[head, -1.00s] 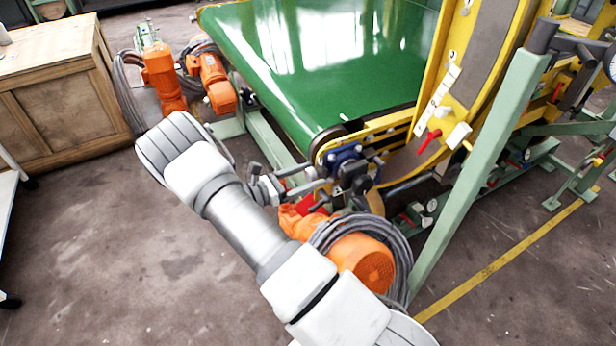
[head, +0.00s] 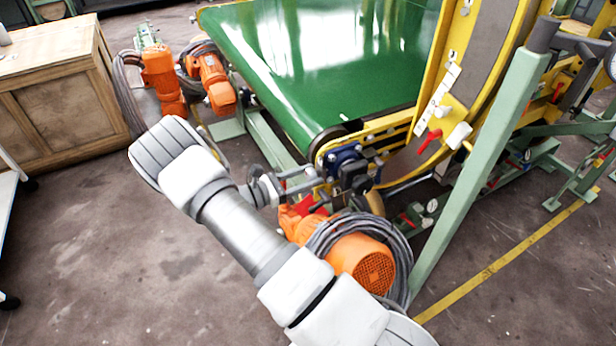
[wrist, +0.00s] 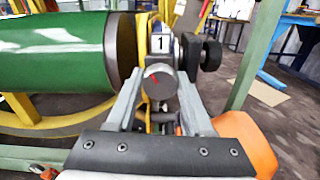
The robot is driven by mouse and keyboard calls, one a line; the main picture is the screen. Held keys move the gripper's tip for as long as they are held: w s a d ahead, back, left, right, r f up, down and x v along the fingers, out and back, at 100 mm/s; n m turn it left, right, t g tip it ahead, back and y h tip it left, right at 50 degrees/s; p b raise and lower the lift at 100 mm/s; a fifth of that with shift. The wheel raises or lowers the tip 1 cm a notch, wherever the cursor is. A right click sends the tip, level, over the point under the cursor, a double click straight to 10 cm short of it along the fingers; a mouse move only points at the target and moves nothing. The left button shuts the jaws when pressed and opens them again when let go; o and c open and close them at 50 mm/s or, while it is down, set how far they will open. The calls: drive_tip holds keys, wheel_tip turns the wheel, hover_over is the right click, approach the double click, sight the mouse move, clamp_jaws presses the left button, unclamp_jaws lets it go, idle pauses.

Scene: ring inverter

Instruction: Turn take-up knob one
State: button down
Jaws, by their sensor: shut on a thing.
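The take-up knob (wrist: 160,82) is a grey round knob with a red mark on its face, seen end-on in the wrist view. A white plate with the number 1 (wrist: 160,44) stands just above it. My gripper (wrist: 159,90) is shut on the knob, with one finger on each side of it. In the head view my gripper (head: 308,184) reaches the dark fittings at the near corner of the green conveyor belt (head: 300,55). There the knob is too small and covered to make out.
An orange motor (head: 362,262) with coiled grey cable lies close below my gripper, and shows at the lower right in the wrist view. A green post (head: 480,160) and yellow frame (head: 455,90) stand to the right.

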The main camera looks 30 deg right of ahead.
drive_tip(key=m, duration=0.3)
drive_tip(key=shift+m+b, duration=0.3)
drive_tip(key=shift+m, duration=0.1)
drive_tip(key=shift+c, duration=1.4)
unclamp_jaws()
drive_tip(key=a+p, duration=0.2)
drive_tip(key=a, duration=1.5)
drive_tip(key=shift+s+a, duration=0.25)
drive_tip(key=shift+s, duration=0.05)
